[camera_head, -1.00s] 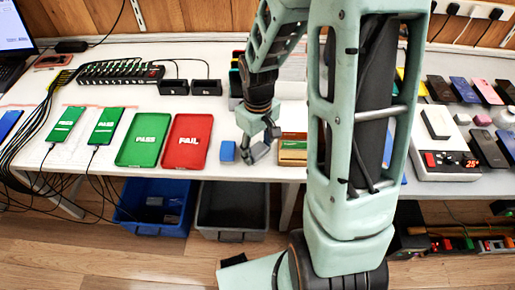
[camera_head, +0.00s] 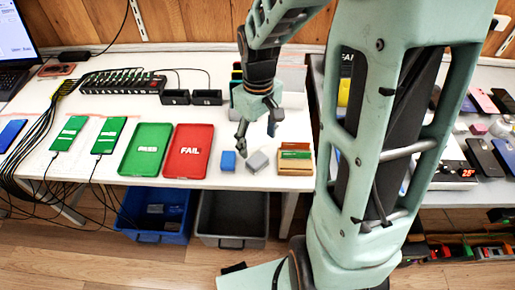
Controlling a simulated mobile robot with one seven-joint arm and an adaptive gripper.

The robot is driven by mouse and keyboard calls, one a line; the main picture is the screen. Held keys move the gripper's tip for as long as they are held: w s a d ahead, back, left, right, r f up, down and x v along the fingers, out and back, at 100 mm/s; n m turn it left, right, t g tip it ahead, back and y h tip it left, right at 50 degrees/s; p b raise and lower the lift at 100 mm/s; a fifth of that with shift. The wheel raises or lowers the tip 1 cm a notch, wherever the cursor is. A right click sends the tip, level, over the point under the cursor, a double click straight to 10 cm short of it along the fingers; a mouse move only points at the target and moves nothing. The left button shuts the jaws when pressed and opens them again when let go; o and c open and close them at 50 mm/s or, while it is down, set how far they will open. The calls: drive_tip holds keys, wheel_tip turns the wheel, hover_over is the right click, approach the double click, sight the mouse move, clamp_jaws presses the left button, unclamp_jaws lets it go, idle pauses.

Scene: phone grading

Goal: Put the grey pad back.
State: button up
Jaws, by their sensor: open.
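The grey pad (camera_head: 258,162) is a small light grey block. It sits on the white table near the front edge, turned at an angle, between a blue block (camera_head: 228,161) on its left and a tan-and-green box (camera_head: 295,159) on its right. My gripper (camera_head: 257,139) is open and empty, just above and behind the pad in the picture. Its fingers are spread, one towards the left of the pad and one towards its right. They look apart from the pad.
A green PASS tray (camera_head: 145,150) and a red FAIL tray (camera_head: 189,152) lie to the left. Two phones on cables lie further left. A blue bin (camera_head: 154,212) and a grey bin (camera_head: 232,218) stand under the table. My arm hides part of the table on the right.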

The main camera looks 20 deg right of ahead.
drive_tip(key=shift+r, duration=1.6)
drive_tip(key=shift+w, duration=0.1)
